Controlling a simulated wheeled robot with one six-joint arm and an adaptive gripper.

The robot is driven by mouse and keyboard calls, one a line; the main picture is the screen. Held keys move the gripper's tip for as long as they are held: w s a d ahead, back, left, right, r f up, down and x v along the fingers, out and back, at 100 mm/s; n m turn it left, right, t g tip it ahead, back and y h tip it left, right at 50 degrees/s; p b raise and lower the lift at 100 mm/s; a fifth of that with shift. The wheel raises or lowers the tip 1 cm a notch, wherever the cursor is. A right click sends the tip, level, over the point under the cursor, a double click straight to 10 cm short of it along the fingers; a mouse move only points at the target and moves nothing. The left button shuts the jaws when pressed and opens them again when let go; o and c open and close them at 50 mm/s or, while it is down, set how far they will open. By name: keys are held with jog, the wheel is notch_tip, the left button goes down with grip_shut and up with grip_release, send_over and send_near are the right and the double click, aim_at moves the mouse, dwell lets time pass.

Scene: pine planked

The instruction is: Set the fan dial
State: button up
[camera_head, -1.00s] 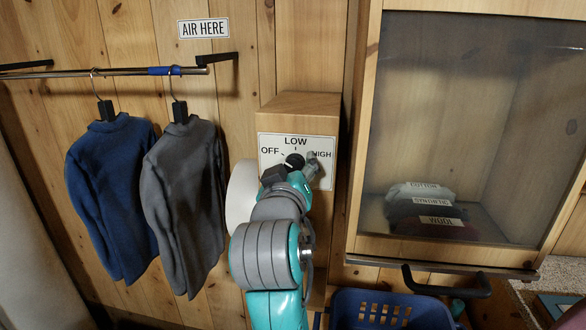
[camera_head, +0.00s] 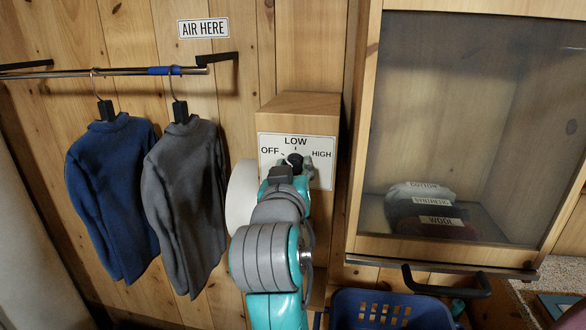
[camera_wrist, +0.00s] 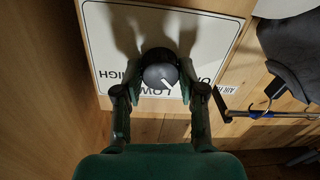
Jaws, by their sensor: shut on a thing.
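The fan dial (camera_head: 295,159) is a round black knob on a white label plate (camera_head: 325,174) marked OFF, LOW and HIGH. My gripper (camera_wrist: 160,88) is shut on the dial, one finger on each side of it in the wrist view, where the dial (camera_wrist: 158,70) shows in the middle. Its white pointer mark leans down and right in that view, between LOW and OFF. The plate appears upside down there, with HIGH at left and OFF at right. In the head view my wrist hides the plate's lower middle.
The plate is on a wooden box (camera_head: 300,105). Left of it, a blue sweater (camera_head: 110,195) and a grey one (camera_head: 185,200) hang from a rail (camera_head: 110,72). At right are a glass-fronted cabinet (camera_head: 362,150) with labelled folded clothes and, below, a blue basket (camera_head: 390,310).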

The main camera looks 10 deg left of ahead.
jog(key=m, duration=0.4)
jog(key=shift+m, duration=0.3)
jog(key=shift+f+m, duration=0.1)
jog(key=shift+m, duration=1.9)
jog(key=o, duration=1.1)
jog(key=shift+o, duration=0.2)
jog(key=s, duration=1.2)
jog(key=shift+f, duration=0.3)
